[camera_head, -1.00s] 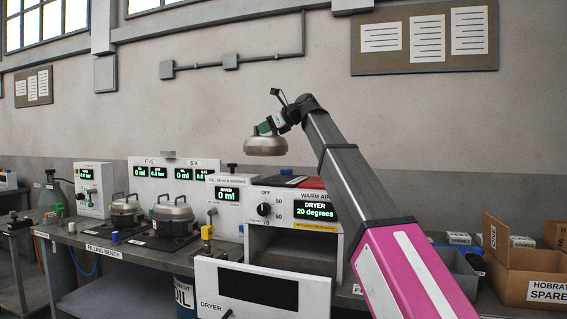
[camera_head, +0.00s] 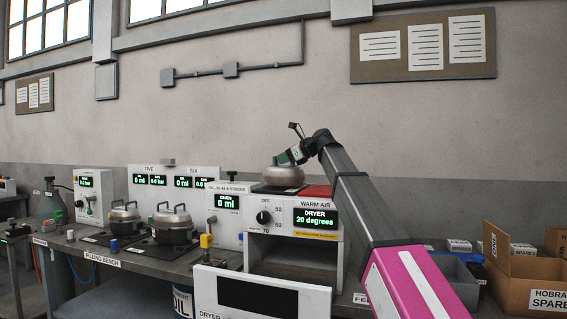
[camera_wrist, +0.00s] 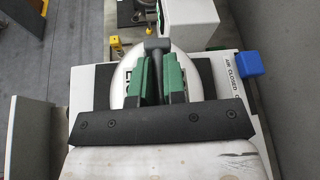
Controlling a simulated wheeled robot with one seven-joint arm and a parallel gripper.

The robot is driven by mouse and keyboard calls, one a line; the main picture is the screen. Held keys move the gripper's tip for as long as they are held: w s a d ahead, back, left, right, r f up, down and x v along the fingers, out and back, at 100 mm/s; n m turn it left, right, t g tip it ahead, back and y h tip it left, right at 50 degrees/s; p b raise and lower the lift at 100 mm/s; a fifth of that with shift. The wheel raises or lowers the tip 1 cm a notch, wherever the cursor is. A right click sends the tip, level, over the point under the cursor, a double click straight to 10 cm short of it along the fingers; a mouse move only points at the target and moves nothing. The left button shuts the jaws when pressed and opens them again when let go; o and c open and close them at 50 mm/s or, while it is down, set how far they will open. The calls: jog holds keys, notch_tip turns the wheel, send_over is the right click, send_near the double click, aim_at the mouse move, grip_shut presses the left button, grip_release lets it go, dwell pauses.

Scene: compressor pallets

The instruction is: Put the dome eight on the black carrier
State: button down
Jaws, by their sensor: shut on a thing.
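The dome (camera_head: 285,174) is a silvery round lid, level, at the black carrier (camera_head: 268,188) on top of the dryer. The carrier is a dark pad beside a red one. The dome is on it or just above it; I cannot tell if they touch. My gripper (camera_head: 298,155) is shut on the dome's dark handle from above. In the wrist view the green-padded jaws (camera_wrist: 157,82) close on the handle, and the dome (camera_wrist: 128,68) lies beneath. The jaws hide most of the lettering on the dome.
The red pad (camera_head: 318,191) lies right of the carrier on the dryer (camera_head: 290,240), whose door hangs open in front. Two lidded pots (camera_head: 173,222) stand on the filling bench at left. Open cardboard boxes (camera_head: 530,265) are at right. A blue knob (camera_wrist: 247,62) is near the dome.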

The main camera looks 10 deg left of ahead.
jog(key=shift+f, duration=0.5)
jog(key=c, duration=1.2)
grip_release()
jog(key=shift+f, duration=0.1)
jog(key=v, duration=1.2)
jog(key=shift+s, duration=0.1)
